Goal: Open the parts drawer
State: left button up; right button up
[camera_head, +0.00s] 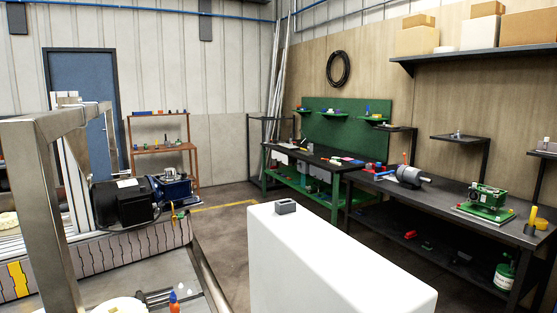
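I cannot make out a parts drawer with a visible front or handle. A large white block (330,262) with rounded edges fills the lower middle, close to me, and a small grey box-like piece (286,207) sits on its far left end. I cannot tell whether the block is a cabinet or part of my own body; no drawer front shows on it. Neither of my grippers nor their arms is in view.
A metal conveyor frame (40,150) with a black motor (123,202) stands close on the left. A dark workbench (455,203) and green workbench (325,157) line the right wall. A shelf rack (160,149) stands by the blue door (85,85). Floor (225,225) is open between them.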

aim_at(277, 157)
jog(key=i+l+z, duration=0.15)
jog(key=l, duration=0.25)
jog(key=l+z, duration=0.2)
jog(key=l, duration=0.2)
jog(key=i+l+z, duration=0.15)
jog(key=i+l, duration=1.1)
jog(key=i+j+u, duration=0.15)
jog(key=i+u, duration=0.75)
jog(key=i+l+u, duration=0.25)
jog(key=i+u, duration=0.45)
jog(key=i, duration=3.15)
jog(key=i+l+z, duration=0.1)
jog(key=i+z, duration=0.2)
jog(key=i, duration=0.55)
jog(key=i+j+z, duration=0.15)
jog(key=i+z, duration=0.2)
jog(key=i, duration=0.45)
